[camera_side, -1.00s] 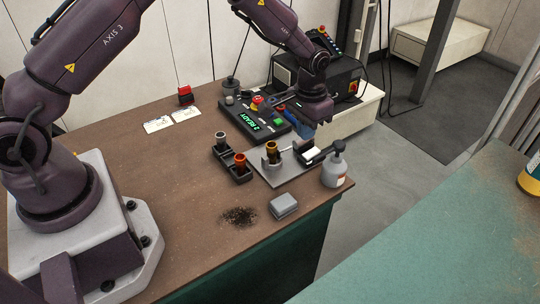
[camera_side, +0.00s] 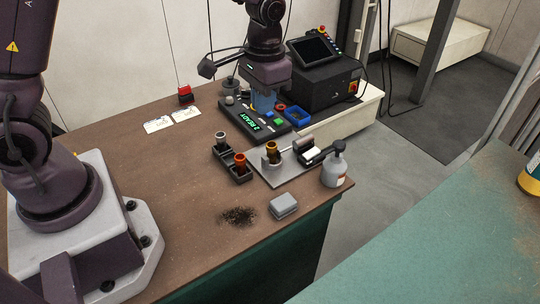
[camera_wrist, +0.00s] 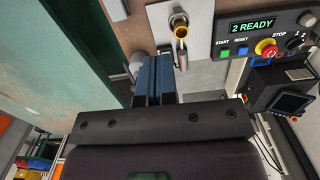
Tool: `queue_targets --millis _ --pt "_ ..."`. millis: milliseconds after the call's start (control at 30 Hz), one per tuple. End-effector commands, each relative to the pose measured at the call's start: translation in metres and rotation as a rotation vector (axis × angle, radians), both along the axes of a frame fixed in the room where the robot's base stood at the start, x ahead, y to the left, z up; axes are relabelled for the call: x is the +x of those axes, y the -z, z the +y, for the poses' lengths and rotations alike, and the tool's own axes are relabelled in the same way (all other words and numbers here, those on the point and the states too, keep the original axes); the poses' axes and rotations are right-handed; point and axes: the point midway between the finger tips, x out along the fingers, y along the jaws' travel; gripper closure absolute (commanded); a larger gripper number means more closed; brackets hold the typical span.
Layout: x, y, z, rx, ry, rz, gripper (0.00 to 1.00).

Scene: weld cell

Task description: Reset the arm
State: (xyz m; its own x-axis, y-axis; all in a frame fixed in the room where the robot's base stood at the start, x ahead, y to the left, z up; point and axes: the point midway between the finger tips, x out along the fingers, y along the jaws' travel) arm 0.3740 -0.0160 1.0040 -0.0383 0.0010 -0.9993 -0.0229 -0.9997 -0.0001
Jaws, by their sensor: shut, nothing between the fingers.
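My gripper (camera_side: 264,103) hangs over the back of the brown workbench (camera_side: 130,180), its blue fingers pointing down in front of the upper part of the control box (camera_side: 254,125). The fingers are together with nothing between them; the wrist view also shows the closed blue fingers (camera_wrist: 153,78). The control box display reads "2 READY" (camera_wrist: 252,25). In the side view, an amber-brown cup (camera_side: 272,149) stands in the holder on the metal plate (camera_side: 265,176). My gripper is apart from it.
A dark rack holds a grey cup (camera_side: 221,138) and an orange cup (camera_side: 240,160). A blue tray (camera_side: 298,116) and a black machine (camera_side: 318,88) are at the back right.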

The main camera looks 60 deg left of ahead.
Motion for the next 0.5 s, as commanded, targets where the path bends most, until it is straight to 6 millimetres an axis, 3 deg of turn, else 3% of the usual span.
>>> queue_targets --millis 33,200,500 --pt "-0.014 -0.021 0.002 -0.002 0.000 -0.030 1.00" --pt "-0.065 -0.069 0.006 -0.004 -0.001 -0.118 1.00" --pt "-0.148 -0.118 0.013 -0.006 -0.010 -0.322 1.00"
